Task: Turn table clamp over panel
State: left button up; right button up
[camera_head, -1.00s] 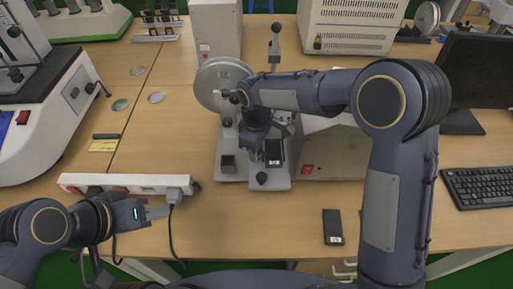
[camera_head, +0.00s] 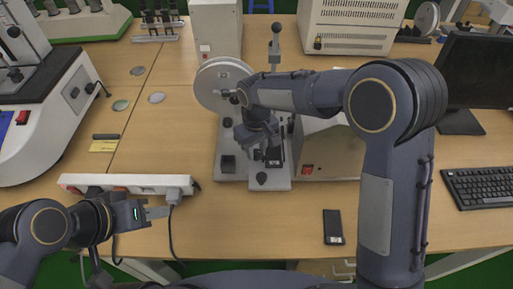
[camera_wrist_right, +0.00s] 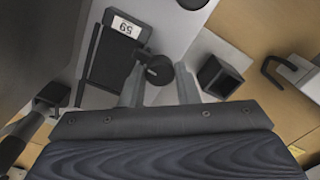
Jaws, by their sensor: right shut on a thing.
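The test machine's base (camera_head: 232,168) stands mid-table, with a round grey disc (camera_head: 212,92) behind. A dark panel (camera_head: 274,157) with a white number label lies on it, partly hidden by my right gripper; the panel also shows in the right wrist view (camera_wrist_right: 105,62). My right gripper (camera_head: 258,150) is over the machine, left of the panel. In the right wrist view its two fingers (camera_wrist_right: 160,85) stand either side of a black clamp knob (camera_wrist_right: 158,69), beside the panel. My left gripper (camera_head: 160,212) is by the power strip, its finger gap unclear.
A white power strip (camera_head: 125,183) with a plug and cable lies at front left. A second dark panel (camera_head: 333,227) lies on the front of the table. A keyboard (camera_head: 480,187) and monitor (camera_head: 480,75) stand at right. The table left of the machine is mostly clear.

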aim_at(256, 152)
dwell(0.3)
jog(key=o, duration=1)
jog(key=shift+c, duration=0.2)
jog(key=shift+r, duration=0.1)
notch_tip(256, 152, up, 8)
jog(key=shift+f, duration=0.2)
